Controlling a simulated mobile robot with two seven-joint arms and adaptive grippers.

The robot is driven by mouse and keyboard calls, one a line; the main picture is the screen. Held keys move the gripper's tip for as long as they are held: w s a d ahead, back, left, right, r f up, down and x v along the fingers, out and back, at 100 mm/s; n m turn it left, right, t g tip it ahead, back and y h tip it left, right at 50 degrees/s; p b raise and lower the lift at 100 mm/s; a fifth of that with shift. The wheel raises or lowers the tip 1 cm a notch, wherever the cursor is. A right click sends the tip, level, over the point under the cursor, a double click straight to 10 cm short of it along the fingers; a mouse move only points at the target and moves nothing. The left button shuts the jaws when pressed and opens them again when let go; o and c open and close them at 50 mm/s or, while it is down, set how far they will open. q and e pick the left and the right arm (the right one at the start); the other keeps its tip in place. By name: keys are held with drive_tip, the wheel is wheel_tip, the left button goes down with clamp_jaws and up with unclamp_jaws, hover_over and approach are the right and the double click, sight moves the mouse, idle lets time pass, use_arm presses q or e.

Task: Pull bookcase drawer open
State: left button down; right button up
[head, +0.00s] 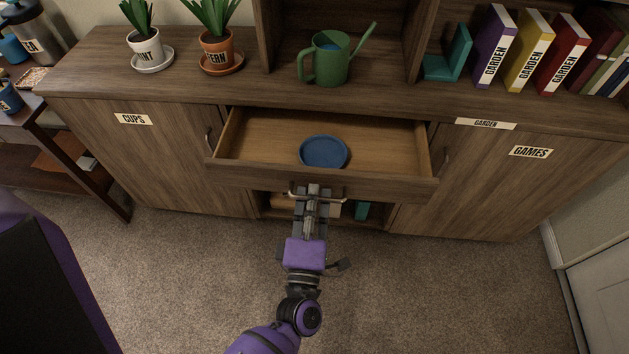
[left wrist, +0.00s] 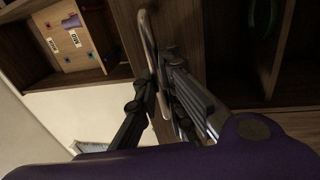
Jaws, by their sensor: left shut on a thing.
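The bookcase drawer (head: 390,140) in the middle of the wooden bookcase stands pulled out, and its inside shows. A round blue dish (head: 323,152) lies in it near the front. My left gripper (head: 312,194) is at the drawer front, shut on the metal drawer handle (head: 340,200). In the left wrist view, the handle (left wrist: 147,40) runs between the fingers of my left gripper (left wrist: 165,95). The fingers hide part of the handle. My right gripper is not in view.
Closed cabinet doors labelled CUPS (head: 150,160) and GAMES (head: 500,190) flank the drawer. A green watering can (head: 326,68), potted plants and books stand on top. An open shelf with a teal item (head: 362,210) lies below. Carpet (head: 430,290) in front is clear.

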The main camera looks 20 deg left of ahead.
use_arm(q)
drive_tip(key=shift+s+d, duration=0.15)
drive_tip(key=shift+s, duration=0.15)
drive_tip(key=c, duration=2.1)
unclamp_jaws()
drive_tip(key=v, duration=0.7)
drive_tip(key=shift+s, duration=0.25)
